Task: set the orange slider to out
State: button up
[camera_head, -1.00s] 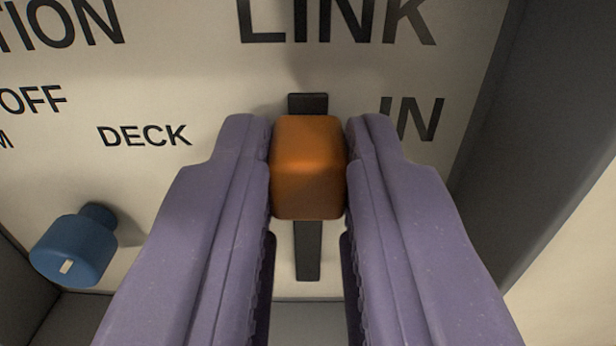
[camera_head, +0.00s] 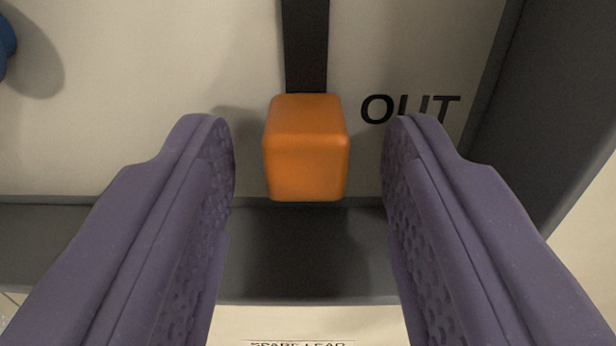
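The orange slider (camera_head: 306,150) is a block at the lower end of its black vertical slot (camera_head: 306,45). It stands beside the black OUT label (camera_head: 410,108) on the pale panel. My gripper (camera_head: 308,150) is open, with one purple finger on each side of the slider. A clear gap shows between each finger and the block. The bottom end of the slot is hidden behind the slider.
A dark frame edge (camera_head: 535,110) runs along the right of the panel, and a dark ledge (camera_head: 120,240) runs below it. A blue knob (camera_head: 5,45) is partly in view at the upper left. A partly cut-off label lies at the bottom.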

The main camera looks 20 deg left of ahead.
jog(key=shift+r, duration=0.1)
jog(key=v, duration=0.7)
jog(key=shift+s, duration=0.4)
jog(key=shift+d, duration=0.1)
